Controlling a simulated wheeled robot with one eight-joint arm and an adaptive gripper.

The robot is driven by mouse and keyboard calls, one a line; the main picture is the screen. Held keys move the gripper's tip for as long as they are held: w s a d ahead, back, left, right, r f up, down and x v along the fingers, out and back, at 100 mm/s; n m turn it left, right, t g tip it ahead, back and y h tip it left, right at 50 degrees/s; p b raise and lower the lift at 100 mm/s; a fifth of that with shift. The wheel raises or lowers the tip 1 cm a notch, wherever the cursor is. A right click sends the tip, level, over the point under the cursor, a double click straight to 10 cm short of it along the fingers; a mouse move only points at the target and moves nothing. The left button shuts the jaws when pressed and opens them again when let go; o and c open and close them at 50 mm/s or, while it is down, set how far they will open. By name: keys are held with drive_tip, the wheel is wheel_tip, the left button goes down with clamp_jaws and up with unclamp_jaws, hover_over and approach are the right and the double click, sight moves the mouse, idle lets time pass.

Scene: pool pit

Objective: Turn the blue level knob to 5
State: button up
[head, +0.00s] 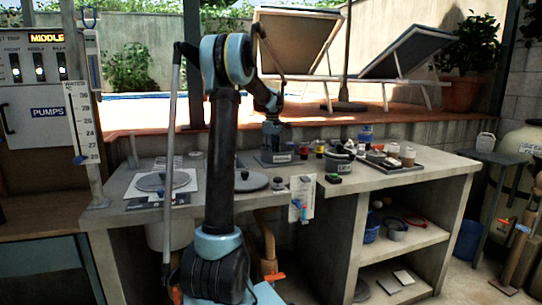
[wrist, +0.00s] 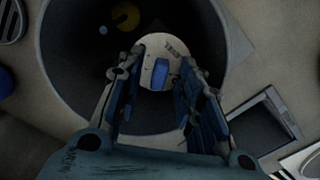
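A blue block-like knob (wrist: 161,74) shows in the wrist view on a pale round disc (wrist: 158,48) with small dark marks along its far edge. The marks are too small to read, so I cannot tell the knob's setting. My gripper (wrist: 166,62) has its fingers apart on either side of the knob, with gaps visible; no contact shows. In the head view my gripper (head: 272,132) points down over the counter, and I cannot make out the knob there. A scale board (head: 82,120) at the left carries numbers and a separate blue piece (head: 80,159) low on it.
In the wrist view a wide dark round recess (wrist: 85,75) surrounds the disc, with a yellow round thing (wrist: 125,15) inside. In the head view the counter (head: 400,180) holds round lids (head: 250,181), a tray (head: 405,166) with small items, and bottles. The pump panel (head: 35,85) stands left.

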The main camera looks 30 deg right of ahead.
drive_tip(key=shift+f, duration=0.2)
clamp_jaws()
drive_tip(key=shift+m, duration=0.4)
drive_tip(key=m, duration=0.4)
drive_tip(key=shift+a+m, duration=0.1)
drive_tip(key=shift+m, duration=0.2)
drive_tip(key=m, duration=0.5)
drive_tip(key=shift+a, duration=0.1)
drive_tip(key=m, duration=0.7)
drive_tip(key=shift+w+a+m, duration=0.1)
drive_tip(key=shift+w+m, duration=0.05)
drive_tip(key=shift+m, duration=0.15)
drive_tip(key=m, duration=0.5)
drive_tip(key=shift+w+m, duration=0.15)
drive_tip(key=shift+m, duration=0.25)
